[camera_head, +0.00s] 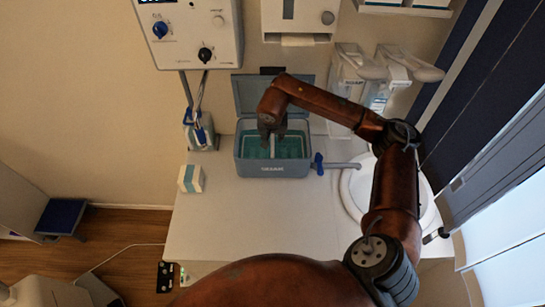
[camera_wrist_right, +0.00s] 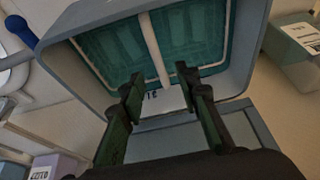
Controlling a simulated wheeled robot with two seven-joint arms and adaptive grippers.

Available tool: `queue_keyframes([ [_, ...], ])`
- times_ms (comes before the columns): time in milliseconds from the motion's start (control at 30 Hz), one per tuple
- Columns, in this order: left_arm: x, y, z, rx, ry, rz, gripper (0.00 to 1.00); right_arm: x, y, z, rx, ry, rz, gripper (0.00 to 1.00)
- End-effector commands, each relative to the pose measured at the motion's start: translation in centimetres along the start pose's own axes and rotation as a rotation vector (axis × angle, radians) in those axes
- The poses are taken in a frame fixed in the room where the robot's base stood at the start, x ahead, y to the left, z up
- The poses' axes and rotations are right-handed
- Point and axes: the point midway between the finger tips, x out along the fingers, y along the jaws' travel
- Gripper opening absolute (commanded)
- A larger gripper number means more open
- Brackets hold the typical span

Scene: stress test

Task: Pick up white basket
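A grey-blue box (camera_head: 272,170) with a teal inside stands on the counter, its lid (camera_head: 250,93) open at the back. The white basket shows inside it as a thin white bar (camera_head: 272,148) and pale rim lines; the bar (camera_wrist_right: 155,45) and teal floor also show in the right wrist view. My right gripper (camera_head: 271,134) is over the box, pointing down. In the wrist view its two dark fingers (camera_wrist_right: 160,88) are apart, with the bar's end between them; I cannot tell whether they touch it. My left gripper is not in view.
A white-and-teal carton (camera_head: 191,179) stands left of the box. A blue-handled tap (camera_head: 319,164) and round white basin (camera_head: 358,190) are at the right. Wall dispensers (camera_head: 345,80) hang behind. The counter (camera_head: 240,220) in front of the box is clear.

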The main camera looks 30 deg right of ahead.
Motion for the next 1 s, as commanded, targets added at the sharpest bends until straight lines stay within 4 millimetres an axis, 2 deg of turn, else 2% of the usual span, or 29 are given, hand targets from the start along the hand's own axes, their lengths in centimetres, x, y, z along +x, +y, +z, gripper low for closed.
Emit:
queue_keyframes([
  [600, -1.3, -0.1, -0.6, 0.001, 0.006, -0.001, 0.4, 7.2, 0.2, 0.3, -0.005, 0.003, 0.006, 0.3],
  [867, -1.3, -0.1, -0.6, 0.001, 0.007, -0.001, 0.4, 7.7, 0.2, 0.3, -0.006, 0.005, 0.006, 0.3],
  [1000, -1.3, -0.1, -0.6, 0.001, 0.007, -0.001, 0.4, 7.7, 0.2, 0.3, -0.006, 0.005, 0.006, 0.23],
])
